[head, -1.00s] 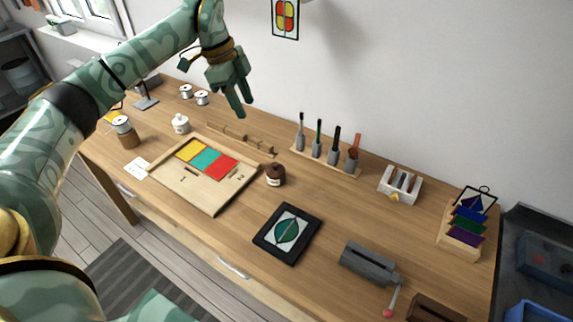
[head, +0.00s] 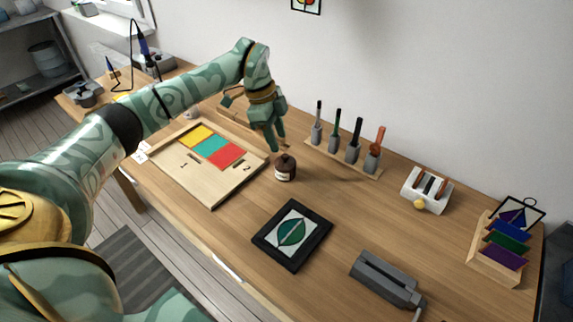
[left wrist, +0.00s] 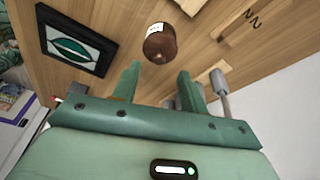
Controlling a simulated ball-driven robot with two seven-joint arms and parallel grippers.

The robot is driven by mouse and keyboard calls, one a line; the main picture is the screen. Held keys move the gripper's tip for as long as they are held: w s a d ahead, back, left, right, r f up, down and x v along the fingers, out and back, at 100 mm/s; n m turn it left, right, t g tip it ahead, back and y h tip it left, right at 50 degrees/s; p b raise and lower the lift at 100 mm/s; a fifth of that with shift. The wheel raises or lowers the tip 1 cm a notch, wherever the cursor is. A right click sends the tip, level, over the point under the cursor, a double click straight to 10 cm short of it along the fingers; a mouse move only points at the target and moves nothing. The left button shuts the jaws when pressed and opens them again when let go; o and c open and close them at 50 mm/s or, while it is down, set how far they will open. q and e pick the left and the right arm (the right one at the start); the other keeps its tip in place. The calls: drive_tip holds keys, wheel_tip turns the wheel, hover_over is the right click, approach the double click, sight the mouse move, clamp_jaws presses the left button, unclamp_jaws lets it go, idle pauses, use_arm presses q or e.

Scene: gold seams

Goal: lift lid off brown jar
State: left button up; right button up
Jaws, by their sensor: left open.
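The brown jar (head: 285,171) stands upright on the wooden table, just right of the pattern board. Its dark lid (head: 286,160) is on top, and a pale label shows on its side. My left gripper (head: 277,147) is above and slightly behind the jar, fingers pointing down, open and empty. In the left wrist view the jar (left wrist: 160,46) lies ahead of and between the two open fingers (left wrist: 157,82), apart from them. My right gripper is in neither view.
A board (head: 214,190) with yellow, teal and red glass lies left of the jar. A black-framed leaf panel (head: 314,222) lies in front. A tool rack (head: 345,164) stands to the right, near a white holder (head: 428,190). Table between jar and rack is clear.

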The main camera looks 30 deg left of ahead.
sight(285, 155)
use_arm(q)
drive_tip(key=shift+d+f, duration=0.2)
drive_tip(key=shift+f, duration=0.35)
drive_tip(key=b+x, duration=0.1)
drive_tip(key=x, duration=0.3)
drive_tip(key=shift+w+d+f+b, duration=0.15)
drive_tip(key=shift+d+f+b, duration=0.05)
drive_tip(key=shift+b, duration=0.15)
drive_tip(key=shift+r, duration=0.1)
clamp_jaws()
drive_tip(key=shift+r, duration=0.1)
